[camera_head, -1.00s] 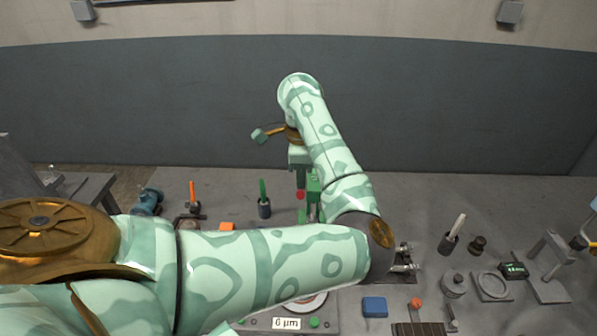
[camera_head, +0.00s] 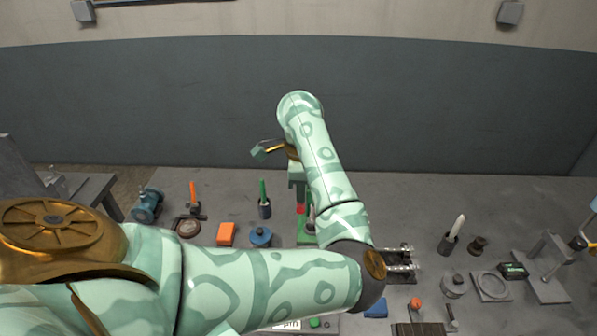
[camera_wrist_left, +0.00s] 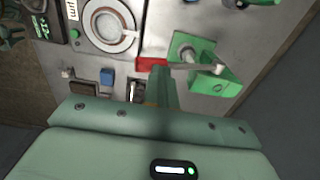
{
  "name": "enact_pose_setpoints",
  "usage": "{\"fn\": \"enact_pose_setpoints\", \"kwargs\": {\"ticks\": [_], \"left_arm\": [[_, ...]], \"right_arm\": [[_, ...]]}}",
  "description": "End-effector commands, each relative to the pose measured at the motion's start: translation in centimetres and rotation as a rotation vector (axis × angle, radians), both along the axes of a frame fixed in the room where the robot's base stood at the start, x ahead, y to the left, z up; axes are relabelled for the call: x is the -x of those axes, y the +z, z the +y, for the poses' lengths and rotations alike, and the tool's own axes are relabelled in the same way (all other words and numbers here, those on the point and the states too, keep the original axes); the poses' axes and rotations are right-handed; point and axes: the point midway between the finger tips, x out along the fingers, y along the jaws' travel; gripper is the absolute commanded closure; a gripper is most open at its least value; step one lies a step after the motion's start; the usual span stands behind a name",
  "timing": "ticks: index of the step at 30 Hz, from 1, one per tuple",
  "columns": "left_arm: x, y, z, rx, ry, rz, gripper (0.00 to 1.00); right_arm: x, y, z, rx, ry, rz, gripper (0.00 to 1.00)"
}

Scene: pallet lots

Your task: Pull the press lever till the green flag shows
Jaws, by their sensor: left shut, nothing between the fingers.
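The press is a green stand (camera_head: 306,240) on the bench, partly hidden behind my left forearm in the head view. In the left wrist view its green body (camera_wrist_left: 215,82) shows at upper right, with a pale bar reaching from it toward a red grip (camera_wrist_left: 150,64), which looks like the lever's end. The red grip also shows in the head view (camera_head: 300,209), just below my fingers. My left gripper (camera_head: 300,199) is shut and empty; its fingertips (camera_wrist_left: 160,72) overlap the red grip in the wrist view. Contact cannot be told. I cannot make out a separate flag.
An orange block (camera_head: 226,234), a blue round pot (camera_head: 260,237) and a cup with a green handle (camera_head: 264,208) stand left of the press. A blue block (camera_head: 376,308) and metal fixtures (camera_head: 402,258) lie right.

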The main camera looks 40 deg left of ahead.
Motion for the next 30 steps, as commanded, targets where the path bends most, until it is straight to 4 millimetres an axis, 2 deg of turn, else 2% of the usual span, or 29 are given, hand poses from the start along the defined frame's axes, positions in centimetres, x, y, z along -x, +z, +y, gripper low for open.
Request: {"fn": "enact_pose_setpoints", "kwargs": {"ticks": [30], "left_arm": [[0.9,-2.1,-0.8,0.004,0.0,0.007,1.0]], "right_arm": [[0.1,-0.4,0.0,-0.001,0.0,0.001,0.64]]}}
